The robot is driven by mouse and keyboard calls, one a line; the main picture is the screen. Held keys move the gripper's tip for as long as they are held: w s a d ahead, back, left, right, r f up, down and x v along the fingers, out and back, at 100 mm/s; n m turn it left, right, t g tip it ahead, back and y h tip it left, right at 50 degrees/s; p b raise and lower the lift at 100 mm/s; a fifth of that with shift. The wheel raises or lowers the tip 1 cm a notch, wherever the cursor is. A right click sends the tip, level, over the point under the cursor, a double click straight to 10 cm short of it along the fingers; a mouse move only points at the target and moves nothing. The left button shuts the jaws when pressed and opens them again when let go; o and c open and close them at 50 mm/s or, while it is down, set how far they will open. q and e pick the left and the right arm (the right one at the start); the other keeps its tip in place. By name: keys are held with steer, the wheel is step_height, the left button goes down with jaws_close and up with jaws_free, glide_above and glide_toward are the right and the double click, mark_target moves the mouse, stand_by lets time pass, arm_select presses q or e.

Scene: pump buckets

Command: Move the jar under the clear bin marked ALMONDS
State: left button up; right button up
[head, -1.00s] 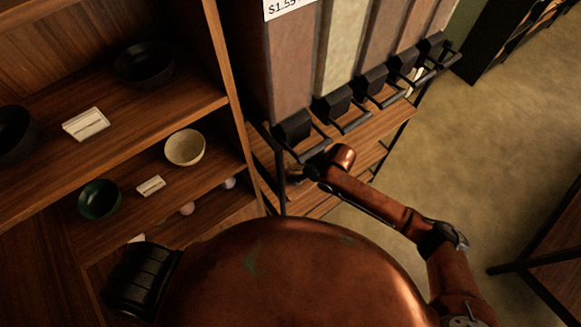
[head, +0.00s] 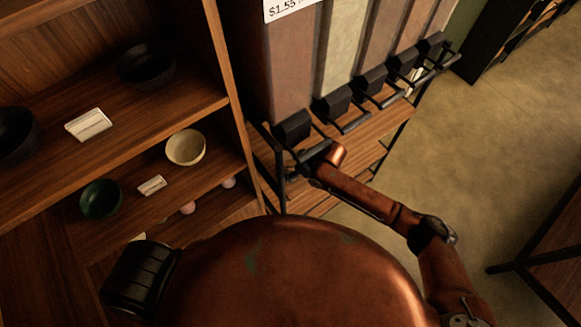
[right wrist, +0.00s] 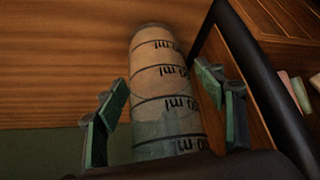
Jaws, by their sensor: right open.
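A clear jar (right wrist: 165,85) with dark ml markings shows in the right wrist view. It lies between the two green-padded fingers of my right gripper (right wrist: 168,112), which are open on either side of it. In the head view my right arm reaches in under the nearest dispenser spout, and its gripper (head: 300,172) is mostly hidden there. The tall bins, such as the near brown-filled one (head: 292,75), stand in a row. A price label (head: 287,8) reading $1.55 shows at the top; no ALMONDS marking is readable. My left gripper is out of view.
Black spouts with handles (head: 338,103) project over the wooden rack shelf (head: 375,127). A dark post stands close to my gripper. On the left, a wooden shelf unit (head: 190,105) holds bowls (head: 186,147) and cards. Open floor (head: 490,140) lies to the right.

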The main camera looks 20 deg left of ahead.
steer(key=shift+r, duration=0.1)
steer(key=s+d+b, duration=0.1)
steer(key=s+d, duration=0.2)
steer(key=d, duration=0.9)
steer(key=shift+s+r+b, duration=0.15)
steer(key=shift+r+b, duration=0.25)
steer(key=shift+r, duration=0.05)
